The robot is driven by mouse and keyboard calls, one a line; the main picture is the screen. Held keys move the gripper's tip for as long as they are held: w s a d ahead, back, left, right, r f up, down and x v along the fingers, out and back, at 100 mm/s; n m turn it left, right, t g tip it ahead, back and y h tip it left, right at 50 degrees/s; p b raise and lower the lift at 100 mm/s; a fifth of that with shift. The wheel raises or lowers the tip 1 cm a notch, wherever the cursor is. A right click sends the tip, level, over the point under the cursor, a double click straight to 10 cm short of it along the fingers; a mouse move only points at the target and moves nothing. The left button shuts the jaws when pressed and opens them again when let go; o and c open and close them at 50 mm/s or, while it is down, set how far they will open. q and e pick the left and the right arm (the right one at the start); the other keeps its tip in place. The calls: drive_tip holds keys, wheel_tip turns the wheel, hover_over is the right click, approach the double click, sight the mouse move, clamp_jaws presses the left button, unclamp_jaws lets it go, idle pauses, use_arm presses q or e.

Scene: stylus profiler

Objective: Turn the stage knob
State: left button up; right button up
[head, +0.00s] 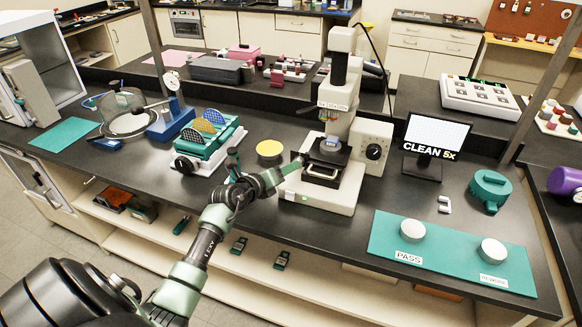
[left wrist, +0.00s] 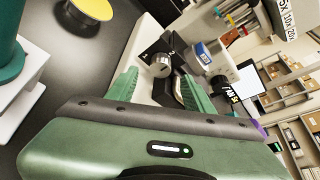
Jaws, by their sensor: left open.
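The profiler (head: 340,110) is a white instrument with a dark stage (head: 326,158) low at its front. In the left wrist view, a small silver stage knob (left wrist: 160,66) sits on a dark block marked 1 and 2. My left gripper (head: 296,164) reaches in from the left, at the left side of the stage. Its two green fingers (left wrist: 159,82) are open, and the knob shows between their tips in the left wrist view. I cannot tell whether they touch it. In the head view the knob is too small to make out clearly. My right gripper is not in view.
A yellow disc (head: 269,149) and a teal rack of patterned wafers (head: 209,140) are left of the profiler. A large black dial (head: 374,152) is on its right. A small screen (head: 433,133) and a teal PASS mat (head: 455,262) lie farther right.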

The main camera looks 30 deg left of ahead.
use_arm(q)
drive_tip(key=v, duration=0.2)
drive_tip(key=shift+s+r, duration=0.1)
drive_tip(key=shift+s, duration=0.25)
